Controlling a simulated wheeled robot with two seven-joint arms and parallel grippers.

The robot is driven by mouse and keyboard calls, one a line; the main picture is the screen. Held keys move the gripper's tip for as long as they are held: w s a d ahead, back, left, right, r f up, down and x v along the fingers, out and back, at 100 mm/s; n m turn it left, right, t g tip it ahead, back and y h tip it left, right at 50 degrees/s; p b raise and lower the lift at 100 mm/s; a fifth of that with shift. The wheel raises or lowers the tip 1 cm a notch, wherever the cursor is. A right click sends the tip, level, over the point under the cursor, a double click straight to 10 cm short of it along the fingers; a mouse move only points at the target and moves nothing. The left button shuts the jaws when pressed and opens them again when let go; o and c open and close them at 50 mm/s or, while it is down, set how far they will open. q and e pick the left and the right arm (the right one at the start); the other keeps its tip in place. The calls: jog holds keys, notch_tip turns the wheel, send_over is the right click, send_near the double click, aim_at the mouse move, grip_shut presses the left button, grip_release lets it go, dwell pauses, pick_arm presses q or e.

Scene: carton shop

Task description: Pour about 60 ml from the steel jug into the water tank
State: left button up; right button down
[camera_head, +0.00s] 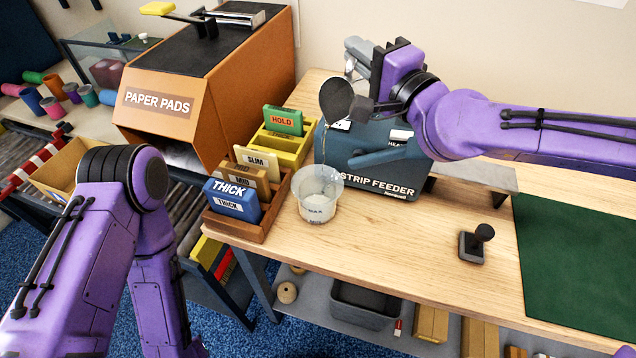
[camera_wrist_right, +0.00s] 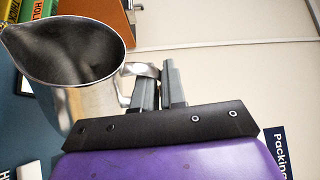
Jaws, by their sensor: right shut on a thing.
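The steel jug (camera_head: 336,99) is held tilted in the air, its mouth toward the lower left. A thin stream runs down from its lip toward the water tank. The water tank is a clear round tub (camera_head: 319,190) standing on the wooden table in front of the strip feeder, with some contents low inside. My right gripper (camera_head: 361,74) is shut on the jug's handle, above and right of the tub. In the right wrist view the jug (camera_wrist_right: 88,95) shows its dark inside, and the gripper fingers (camera_wrist_right: 159,85) close on its handle. My left arm is at the lower left; its gripper is not visible.
The strip feeder (camera_head: 372,178) stands behind the tub. A wooden rack (camera_head: 246,233) with labelled blocks is close on the tub's left. The orange paper pads machine (camera_head: 172,118) stands behind the rack. A black stamp-like tool (camera_head: 476,242) and a green mat (camera_head: 580,265) lie to the right.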

jog(key=shift+s+a+f+n+b, duration=0.15)
jog(key=shift+s+n+b, duration=0.15)
jog(key=shift+n+b, duration=0.4)
dwell(1.7)
jog(key=w+d+r+m+p, duration=0.1)
jog(key=p, duration=0.1)
jog(key=w+d+r+m+p, duration=0.1)
jog(key=m+p, duration=0.1)
jog(key=p, duration=0.1)
jog(key=shift+w+r+g, duration=0.15)
jog(key=shift+g, duration=0.15)
jog(key=shift+w+d+f+m, duration=0.15)
jog(key=shift+f+m, duration=0.35)
jog(key=shift+f, duration=0.1)
jog(key=shift+d+f+b, duration=0.15)
jog(key=shift+f+b, duration=0.1)
jog(key=shift+b, duration=0.1)
jog(key=shift+f+m+h, duration=0.2)
jog(key=shift+m+h, duration=0.1)
jog(key=shift+m, duration=0.1)
jog(key=shift+w+f+m+g, duration=0.3)
jog(key=shift+w+f+m, duration=0.1)
jog(key=shift+f, duration=0.05)
jog(key=shift+d, duration=0.1)
jog(key=shift+s+r, duration=0.1)
jog(key=shift+s, duration=0.05)
